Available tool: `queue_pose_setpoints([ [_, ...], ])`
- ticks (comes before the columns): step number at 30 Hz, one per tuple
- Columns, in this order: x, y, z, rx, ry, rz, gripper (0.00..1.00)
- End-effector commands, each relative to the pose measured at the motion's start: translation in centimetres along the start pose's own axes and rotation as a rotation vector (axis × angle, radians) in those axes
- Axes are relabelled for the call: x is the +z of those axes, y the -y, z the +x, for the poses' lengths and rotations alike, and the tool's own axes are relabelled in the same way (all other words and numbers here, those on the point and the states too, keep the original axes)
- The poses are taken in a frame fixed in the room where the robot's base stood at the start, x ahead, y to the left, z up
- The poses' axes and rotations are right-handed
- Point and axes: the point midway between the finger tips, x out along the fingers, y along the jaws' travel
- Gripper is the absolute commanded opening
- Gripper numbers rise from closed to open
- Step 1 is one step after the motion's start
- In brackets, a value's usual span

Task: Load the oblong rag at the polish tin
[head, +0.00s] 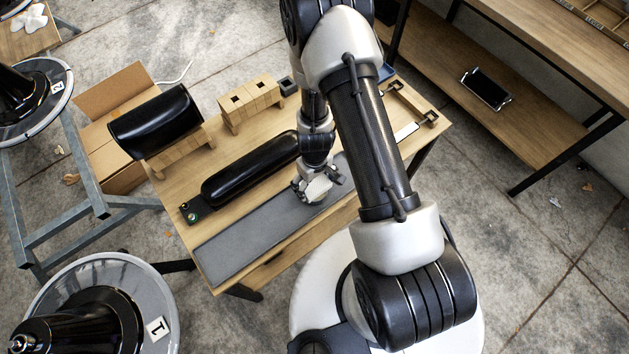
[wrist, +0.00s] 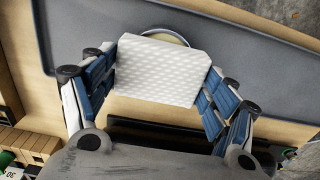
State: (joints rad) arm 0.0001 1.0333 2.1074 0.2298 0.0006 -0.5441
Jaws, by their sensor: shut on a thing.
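My gripper (head: 319,182) is low over the grey mat on the wooden table. In the wrist view its blue-padded fingers (wrist: 160,82) are shut on a white, dimpled rag (wrist: 160,66), one finger at each side. The rag also shows as a pale patch under the gripper in the head view (head: 317,189). A thin, curved, metallic rim shows just beyond the rag's far edge in the wrist view; it looks like the polish tin (wrist: 180,37), mostly hidden by the rag. I cannot tell whether rag and tin touch.
The grey mat (head: 235,250) runs along the table's near side. A long black pad (head: 245,172) lies behind it. A black cushion (head: 155,122) rests on wooden blocks at the left. More wooden blocks (head: 250,103) stand at the back. The mat's left part is clear.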

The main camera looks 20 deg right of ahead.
Motion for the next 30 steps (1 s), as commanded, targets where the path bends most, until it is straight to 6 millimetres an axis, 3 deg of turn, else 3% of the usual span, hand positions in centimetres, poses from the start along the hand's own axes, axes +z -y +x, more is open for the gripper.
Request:
queue_pose_setpoints([
  [30, 0.00, 0.00, 0.98, 0.000, 0.000, 0.000, 0.60],
])
